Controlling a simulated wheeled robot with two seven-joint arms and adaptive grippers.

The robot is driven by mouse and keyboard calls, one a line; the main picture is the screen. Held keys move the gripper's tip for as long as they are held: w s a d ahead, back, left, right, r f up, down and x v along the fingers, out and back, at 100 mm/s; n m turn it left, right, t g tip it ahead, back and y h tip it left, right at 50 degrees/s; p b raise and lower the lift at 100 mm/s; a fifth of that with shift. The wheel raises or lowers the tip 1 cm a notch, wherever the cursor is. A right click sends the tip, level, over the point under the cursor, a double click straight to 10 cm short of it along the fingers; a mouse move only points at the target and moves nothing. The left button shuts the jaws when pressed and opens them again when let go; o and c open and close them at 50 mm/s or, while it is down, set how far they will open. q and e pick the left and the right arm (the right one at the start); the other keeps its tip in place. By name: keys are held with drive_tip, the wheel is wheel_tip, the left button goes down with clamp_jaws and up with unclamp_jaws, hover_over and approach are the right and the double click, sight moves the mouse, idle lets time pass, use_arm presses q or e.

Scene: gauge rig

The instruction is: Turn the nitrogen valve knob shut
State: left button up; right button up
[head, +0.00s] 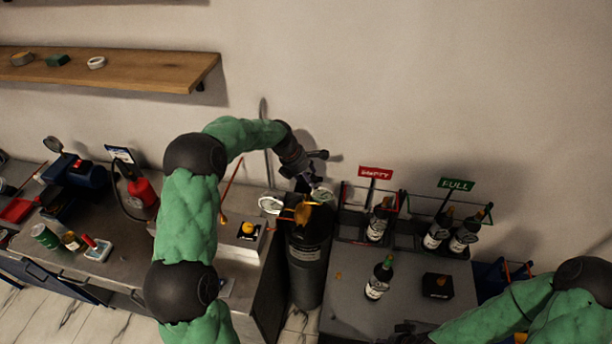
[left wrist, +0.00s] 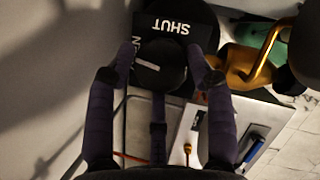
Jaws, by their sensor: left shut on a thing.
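The nitrogen valve knob (left wrist: 160,72) is round and black with a short white line on top, seen in the left wrist view. A black plate marked SHUT (left wrist: 172,26) lies behind it, with part of another word at its left. My left gripper (left wrist: 161,58) is shut on the knob, one finger on each side. In the head view my left gripper (head: 306,181) is at the top of a dark gas cylinder (head: 307,265) and hides the knob. My right gripper (head: 405,334) is at the bottom edge, mostly cut off; its jaws cannot be made out.
A round gauge (head: 270,204) and a brass-coloured fitting (head: 298,213) sit at the cylinder's top. A green-capped bottle (head: 378,278) and a black box (head: 437,286) stand on the right counter before racks signed EMPTY and FULL. A red canister (head: 143,191) stands on the left bench.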

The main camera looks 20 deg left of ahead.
use_arm(q)
drive_tip(key=m, duration=0.2)
drive_tip(key=m+g+h+p, duration=0.1)
drive_tip(key=m, duration=0.1)
drive_tip(key=shift+w+d+r, duration=0.1)
drive_tip(key=shift+w+d, duration=0.05)
drive_tip(key=shift+w, duration=0.05)
drive_tip(key=m, duration=0.2)
drive_tip(key=m+g+p, duration=0.1)
drive_tip(key=m, duration=0.1)
drive_tip(key=shift+w+g+h, duration=0.1)
drive_tip(key=shift+g+h, duration=0.2)
drive_tip(key=m+g, duration=0.1)
drive_tip(key=m, duration=0.2)
drive_tip(key=shift+w+m+g+p, duration=0.1)
drive_tip(key=shift+m+g+p, duration=0.2)
drive_tip(key=shift+p, duration=0.05)
drive_tip(key=m+g, duration=0.1)
drive_tip(key=m, duration=0.3)
drive_tip(key=shift+d, duration=0.1)
drive_tip(key=shift+f+m+g, duration=0.2)
drive_tip(key=shift+m+g, duration=0.1)
drive_tip(key=o, duration=0.9)
drive_tip(key=shift+y, duration=0.4)
drive_tip(key=shift+o, duration=0.9)
drive_tip(key=shift+d+r, duration=0.1)
drive_tip(key=shift+r, duration=0.05)
